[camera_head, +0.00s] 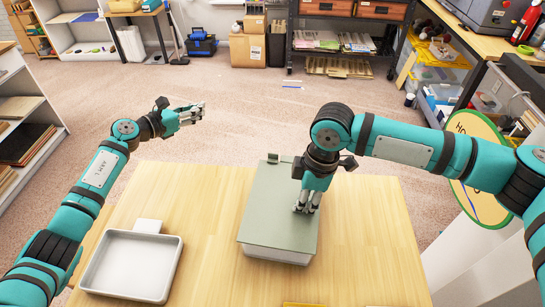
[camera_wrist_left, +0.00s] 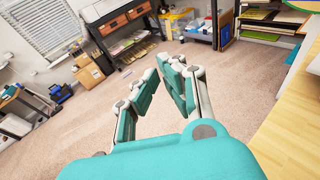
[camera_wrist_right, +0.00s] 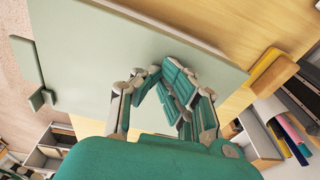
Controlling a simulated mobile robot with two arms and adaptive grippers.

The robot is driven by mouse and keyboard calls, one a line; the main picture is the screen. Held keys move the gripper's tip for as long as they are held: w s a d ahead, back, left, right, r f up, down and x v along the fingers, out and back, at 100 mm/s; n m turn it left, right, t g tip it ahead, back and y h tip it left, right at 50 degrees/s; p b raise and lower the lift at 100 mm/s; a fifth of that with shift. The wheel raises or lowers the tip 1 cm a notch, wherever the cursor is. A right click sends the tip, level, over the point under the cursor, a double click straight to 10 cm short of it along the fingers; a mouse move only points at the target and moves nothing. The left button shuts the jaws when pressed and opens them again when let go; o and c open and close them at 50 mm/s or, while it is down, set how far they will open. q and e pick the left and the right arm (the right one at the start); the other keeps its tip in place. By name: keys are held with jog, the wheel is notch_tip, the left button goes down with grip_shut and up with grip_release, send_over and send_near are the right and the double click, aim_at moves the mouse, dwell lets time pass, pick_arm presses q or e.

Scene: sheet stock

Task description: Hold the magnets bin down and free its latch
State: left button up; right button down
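A bin with a flat grey-green lid (camera_head: 282,200) and a pale body (camera_head: 275,254) stands on the wooden table; I see no name on it. A small grey tab (camera_head: 273,158), apparently the latch, sits at the lid's far edge; it also shows in the right wrist view (camera_wrist_right: 40,98). My right gripper (camera_head: 304,208) points down at the right part of the lid, its fingertips at or very near the surface; contact is not certain. Its fingers converge with nothing between them.
A shallow white tray (camera_head: 172,288) lies on the table at front left. A yellow object (camera_head: 302,304) is cut off at the front edge. The wooden tabletop (camera_head: 370,230) is clear to the bin's right. Shelves and boxes stand beyond, across open floor.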

pick_arm(q)
jog(key=s+d+r+m+g+h, duration=0.1)
jog(key=d+r+m+g, duration=0.1)
jog(key=d+m, duration=0.3)
jog(key=s+d+r+m+g+h, duration=0.1)
jog(key=s+d+r+m+g, duration=0.15)
jog(key=d, duration=0.55)
notch_tip(320, 180, up, 3)
jog(key=m+g+y, duration=0.5)
jog(key=m+g, duration=0.2)
jog(key=m, duration=1)
send_over(271, 166)
jog(key=d, duration=0.3)
jog(key=s+a+m+y, duration=0.3)
jog(key=m+y, duration=0.3)
jog(key=shift+n+t, duration=0.25)
jog(key=shift+t, duration=0.2)
jog(key=f, duration=0.3)
jog(key=w+f, duration=0.1)
jog(key=f, duration=0.3)
jog(key=w+f, duration=0.1)
jog(key=f, duration=0.2)
jog(key=shift+w+f, duration=0.1)
jog(key=shift+f, duration=0.25)
jog(key=shift+w, duration=0.1)
grip_shut()
